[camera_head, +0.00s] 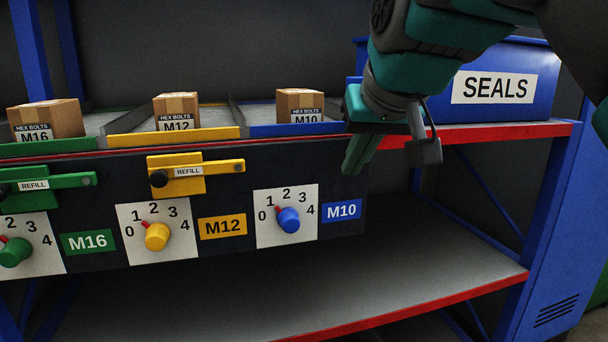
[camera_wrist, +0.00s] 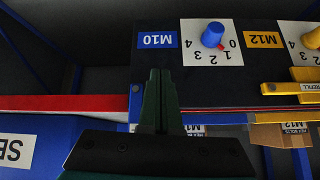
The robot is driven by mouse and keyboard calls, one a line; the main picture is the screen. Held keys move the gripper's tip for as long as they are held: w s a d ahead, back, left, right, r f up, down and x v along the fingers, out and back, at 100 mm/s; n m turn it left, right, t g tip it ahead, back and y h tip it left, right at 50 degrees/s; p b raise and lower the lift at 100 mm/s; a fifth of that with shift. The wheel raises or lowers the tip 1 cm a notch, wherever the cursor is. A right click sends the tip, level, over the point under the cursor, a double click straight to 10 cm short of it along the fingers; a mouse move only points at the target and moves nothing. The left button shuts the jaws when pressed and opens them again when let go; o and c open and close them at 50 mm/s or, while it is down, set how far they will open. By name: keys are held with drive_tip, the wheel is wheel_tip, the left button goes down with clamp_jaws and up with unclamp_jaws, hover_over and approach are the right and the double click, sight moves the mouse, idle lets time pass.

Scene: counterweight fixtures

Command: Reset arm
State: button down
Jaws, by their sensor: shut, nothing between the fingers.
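My gripper (camera_head: 352,168) is shut and empty. It hangs in front of the right end of the dark dispenser panel (camera_head: 355,222), up and to the right of the blue M10 knob (camera_head: 288,220), and looks clear of it. In the wrist view the closed fingers (camera_wrist: 160,74) point at the panel, with the blue knob (camera_wrist: 212,35) farther up and right. The knob's red pointer is near 1. My arm comes in from the upper right and hides part of the shelf behind.
Yellow M12 (camera_head: 157,237) and green M16 (camera_head: 15,251) knobs sit to the left. Yellow (camera_head: 178,176) and green (camera_head: 28,187) REFILL latches jut above them. Hex-bolt boxes (camera_head: 299,105) stand on top. A blue SEALS bin (camera_head: 545,70) is behind my arm. The lower shelf (camera_head: 420,268) is bare.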

drive_tip(key=s+d+f+m+g+h+p, duration=0.1)
drive_tip(key=s+d+f+g, duration=0.25)
drive_tip(key=f, duration=0.65)
drive_tip(key=s+d+f+m+g+p, duration=0.1)
drive_tip(key=s+d+f+g, duration=0.1)
drive_tip(key=s+f, duration=0.5)
drive_tip(key=s+d+f+g, duration=0.1)
drive_tip(key=s+f+g, duration=0.1)
drive_tip(key=s+f, duration=0.4)
drive_tip(key=s+d+f+g+h+p, duration=0.1)
drive_tip(key=s+f+g, duration=0.1)
drive_tip(key=s+f, duration=0.5)
wheel_tip(320, 180, down, 4)
drive_tip(key=shift+s+d+f, duration=0.1)
drive_tip(key=shift+s+d, duration=0.15)
drive_tip(key=shift+s, duration=0.05)
